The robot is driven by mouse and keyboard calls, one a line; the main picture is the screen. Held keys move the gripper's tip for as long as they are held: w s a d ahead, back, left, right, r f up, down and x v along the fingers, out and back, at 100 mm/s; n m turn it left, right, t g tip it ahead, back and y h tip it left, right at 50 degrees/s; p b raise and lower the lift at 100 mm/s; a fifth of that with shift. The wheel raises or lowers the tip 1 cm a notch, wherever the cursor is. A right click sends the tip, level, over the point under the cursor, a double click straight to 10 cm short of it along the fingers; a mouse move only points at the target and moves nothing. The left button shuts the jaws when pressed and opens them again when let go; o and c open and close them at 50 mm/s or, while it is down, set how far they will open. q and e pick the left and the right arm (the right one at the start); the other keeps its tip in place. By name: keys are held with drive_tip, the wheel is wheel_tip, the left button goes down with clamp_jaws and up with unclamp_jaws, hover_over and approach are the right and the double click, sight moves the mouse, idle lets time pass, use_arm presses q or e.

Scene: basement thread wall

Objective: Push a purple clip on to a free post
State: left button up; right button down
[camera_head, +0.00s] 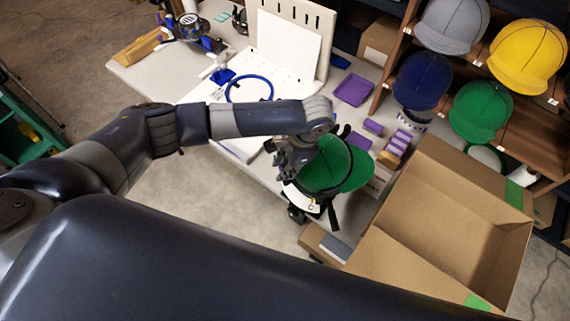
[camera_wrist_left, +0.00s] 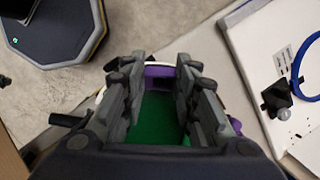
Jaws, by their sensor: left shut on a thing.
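My left gripper (camera_head: 300,165) is at a green cap (camera_head: 338,166) at the table's front edge. In the left wrist view its fingers (camera_wrist_left: 160,100) stand apart, with green cap fabric (camera_wrist_left: 155,125) between them; it is closed on the cap. A purple piece (camera_wrist_left: 160,76) shows beyond the fingertips; I cannot tell whether it is a clip. Small purple pieces (camera_head: 399,142) stand in a row right of the cap, near a purple block (camera_head: 373,127). A white board (camera_head: 200,95) lies on the table with a blue cable loop (camera_head: 249,88). I cannot make out a free post. My right gripper is out of view.
A large open cardboard box (camera_head: 440,225) stands at the right, close to the cap. A purple tray (camera_head: 353,89) lies behind. An upright slotted panel (camera_head: 290,40) stands at the back. A shelf at upper right holds several caps, including a yellow one (camera_head: 527,55).

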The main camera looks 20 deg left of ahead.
use_arm(q)
drive_tip(key=shift+f, duration=0.25)
